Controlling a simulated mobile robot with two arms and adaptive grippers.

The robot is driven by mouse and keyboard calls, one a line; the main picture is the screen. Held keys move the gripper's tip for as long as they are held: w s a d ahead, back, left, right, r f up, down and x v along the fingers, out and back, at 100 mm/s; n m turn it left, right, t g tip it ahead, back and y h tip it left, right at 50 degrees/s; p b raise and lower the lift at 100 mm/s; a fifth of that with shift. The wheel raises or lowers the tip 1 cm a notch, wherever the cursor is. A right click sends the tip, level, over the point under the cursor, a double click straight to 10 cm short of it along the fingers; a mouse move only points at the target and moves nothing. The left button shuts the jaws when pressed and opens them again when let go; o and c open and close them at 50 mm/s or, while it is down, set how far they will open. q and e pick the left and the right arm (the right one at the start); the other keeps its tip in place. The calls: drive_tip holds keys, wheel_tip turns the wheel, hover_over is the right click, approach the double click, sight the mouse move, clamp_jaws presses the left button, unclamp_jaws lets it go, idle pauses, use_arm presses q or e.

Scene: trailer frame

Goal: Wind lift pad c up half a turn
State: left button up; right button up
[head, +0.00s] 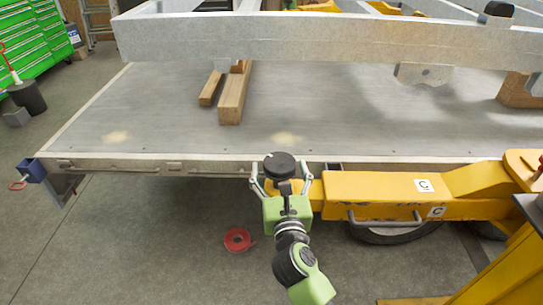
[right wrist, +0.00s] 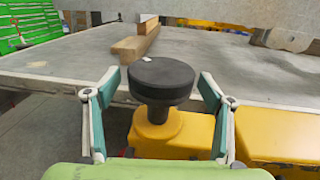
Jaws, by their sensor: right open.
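My right gripper (head: 281,172) is open, with one finger on each side of the pad. In the right wrist view the pad (right wrist: 161,80) stands upright between the spread fingers (right wrist: 158,88), with a visible gap on each side. Whether the fingertips reach fully around the pad I cannot tell. My left gripper is not in view.
The grey trailer deck (head: 170,120) has its edge just behind the pad. Wooden blocks (head: 235,95) lie under a metal beam (head: 330,38). A red tape roll (head: 238,240) lies on the floor left of my arm. A yellow lift post (head: 500,260) stands at right.

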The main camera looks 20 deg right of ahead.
drive_tip(key=shift+w, duration=0.45)
drive_tip(key=shift+s+d+r, duration=0.1)
drive_tip(key=c, duration=1.1)
drive_tip(key=shift+p, duration=0.35)
drive_tip(key=n+y+p, duration=0.2)
drive_tip(key=y+p, duration=0.1)
drive_tip(key=n+y+p, duration=0.1)
drive_tip(key=y+p, duration=0.1)
drive_tip(key=shift+d+r, duration=0.2)
drive_tip(key=shift+r, duration=0.05)
drive_tip(key=shift+n+y+p, duration=0.5)
drive_tip(key=shift+n+y, duration=0.1)
drive_tip(key=shift+y, duration=0.1)
drive_tip(key=shift+f+n+y, duration=0.15)
drive_tip(key=shift+n+y, duration=0.35)
drive_tip(key=shift+y, duration=0.2)
drive_tip(key=shift+f+n+g+y+p, duration=0.15)
drive_tip(key=shift+n+g+y+p, duration=0.4)
drive_tip(key=shift+y, duration=0.55)
use_arm(q)
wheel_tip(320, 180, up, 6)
drive_tip(key=b, duration=0.1)
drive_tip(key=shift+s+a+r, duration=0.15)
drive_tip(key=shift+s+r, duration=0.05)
use_arm(e)
drive_tip(key=shift+f+n+g+y, duration=0.1)
drive_tip(key=shift+n+g+y, duration=1.05)
drive_tip(key=shift+n+y, duration=0.65)
